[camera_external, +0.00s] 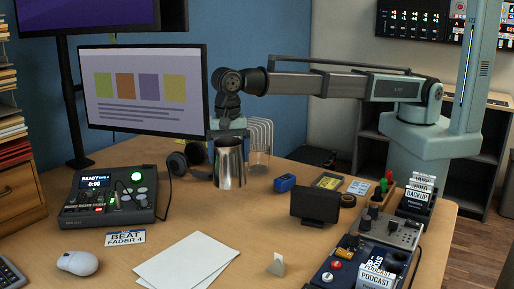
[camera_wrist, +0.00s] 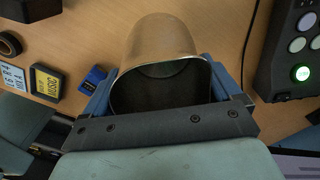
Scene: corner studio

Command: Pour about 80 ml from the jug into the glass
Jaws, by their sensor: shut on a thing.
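The jug (camera_external: 230,167) is a plain metal vessel and looks upright in the external view. My gripper (camera_external: 228,134) is shut on it near its top, with a finger on each side. In the wrist view, the jug (camera_wrist: 165,40) sits between the blue fingers of my gripper (camera_wrist: 163,98), its dark open mouth toward the camera. I cannot see any liquid inside. I cannot tell whether the jug's base touches the desk.
A recorder (camera_external: 108,196) is at the left. A blue box (camera_external: 285,183) and a small dark screen (camera_external: 315,205) are to the right. The desk (camera_external: 245,215) is clear in front of the jug.

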